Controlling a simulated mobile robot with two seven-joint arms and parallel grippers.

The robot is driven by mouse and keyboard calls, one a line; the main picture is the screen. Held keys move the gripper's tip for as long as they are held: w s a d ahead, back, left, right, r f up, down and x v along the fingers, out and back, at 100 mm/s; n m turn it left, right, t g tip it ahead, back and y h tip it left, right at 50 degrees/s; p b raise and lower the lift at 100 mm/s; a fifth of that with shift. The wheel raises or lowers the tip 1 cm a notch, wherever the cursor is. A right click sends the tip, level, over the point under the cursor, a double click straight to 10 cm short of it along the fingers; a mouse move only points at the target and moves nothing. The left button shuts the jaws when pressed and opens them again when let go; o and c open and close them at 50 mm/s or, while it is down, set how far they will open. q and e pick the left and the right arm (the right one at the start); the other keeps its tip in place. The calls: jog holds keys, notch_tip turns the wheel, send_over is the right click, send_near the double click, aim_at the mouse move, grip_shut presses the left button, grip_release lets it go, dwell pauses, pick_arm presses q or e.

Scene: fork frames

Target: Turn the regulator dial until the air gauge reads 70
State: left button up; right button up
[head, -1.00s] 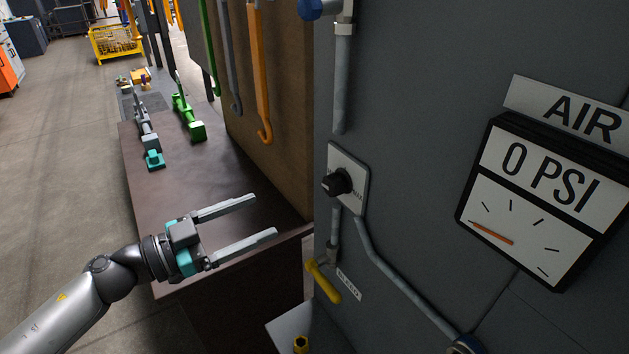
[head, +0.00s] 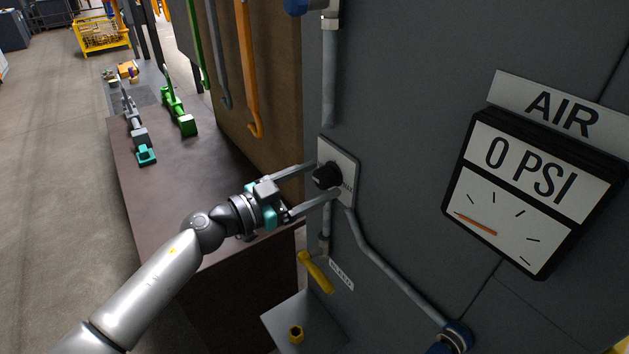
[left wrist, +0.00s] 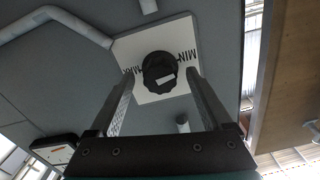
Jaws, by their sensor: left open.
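The black regulator dial (head: 326,176) sits on a pale square plate (head: 346,170) on the grey wall panel. In the left wrist view the dial (left wrist: 161,73) lies ahead, between the lines of my two fingers, with MIN and another partly hidden label beside it. My left gripper (head: 322,178) is open, its fingertips at either side of the dial. I cannot tell whether they touch it. The air gauge (head: 533,195) reads 0 PSI, with its orange needle at the low end, under an AIR sign (head: 560,112). My right gripper is not in view.
A yellow lever (head: 316,271) and a BLEED label (head: 341,274) are below the dial. A pipe (head: 385,262) runs down from the plate. A brown bench (head: 170,205) with green (head: 180,108) and grey-teal tools (head: 140,135) stands left. A small shelf (head: 300,318) juts out below.

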pick_arm(q)
grip_shut()
dwell(0.8)
